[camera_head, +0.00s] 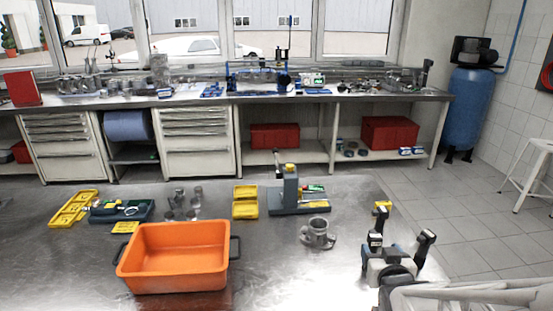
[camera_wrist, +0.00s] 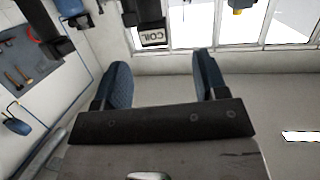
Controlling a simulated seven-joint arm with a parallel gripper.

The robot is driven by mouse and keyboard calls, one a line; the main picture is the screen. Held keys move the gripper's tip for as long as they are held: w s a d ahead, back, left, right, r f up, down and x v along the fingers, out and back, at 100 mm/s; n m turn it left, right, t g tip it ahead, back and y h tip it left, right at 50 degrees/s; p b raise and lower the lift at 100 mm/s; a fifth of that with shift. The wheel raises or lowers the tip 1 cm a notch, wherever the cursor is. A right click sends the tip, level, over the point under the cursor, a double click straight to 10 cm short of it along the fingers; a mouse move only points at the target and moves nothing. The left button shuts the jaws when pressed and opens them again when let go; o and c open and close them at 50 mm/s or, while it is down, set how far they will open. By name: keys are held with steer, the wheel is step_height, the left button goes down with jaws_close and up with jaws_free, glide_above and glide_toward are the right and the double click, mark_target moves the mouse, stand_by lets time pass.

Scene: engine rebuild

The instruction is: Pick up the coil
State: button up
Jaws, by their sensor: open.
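My gripper (camera_head: 400,239) is open and empty at the right end of the bench. Its two blue-grey fingers are spread apart in the wrist view (camera_wrist: 162,72).
The metal bench (camera_head: 300,275) bears an orange bin (camera_head: 175,277), a grey press (camera_head: 290,190), a round metal housing (camera_head: 317,234), yellow trays (camera_head: 245,208) and several small metal parts. Tiled floor (camera_head: 460,225) lies beyond the right edge.

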mark_target(377, 241)
steer(key=shift+s+d+f+t, duration=0.2)
steer(key=shift+d+f+t, duration=0.1)
steer(key=shift+t, duration=0.35)
steer(key=shift+s+d+f+t, duration=0.15)
steer(key=shift+s+f+t, duration=0.1)
steer(key=shift+t, duration=0.4)
steer(key=shift+w, duration=0.15)
steer(key=shift+w+d, duration=0.15)
steer(key=shift+w, duration=1.05)
steer(key=shift+w, duration=0.15)
steer(key=shift+w+d, duration=0.15)
steer(key=shift+w, duration=1.1)
steer(key=shift+w+d, duration=0.1)
steer(key=shift+w, duration=1.1)
steer(key=c, duration=1.1)
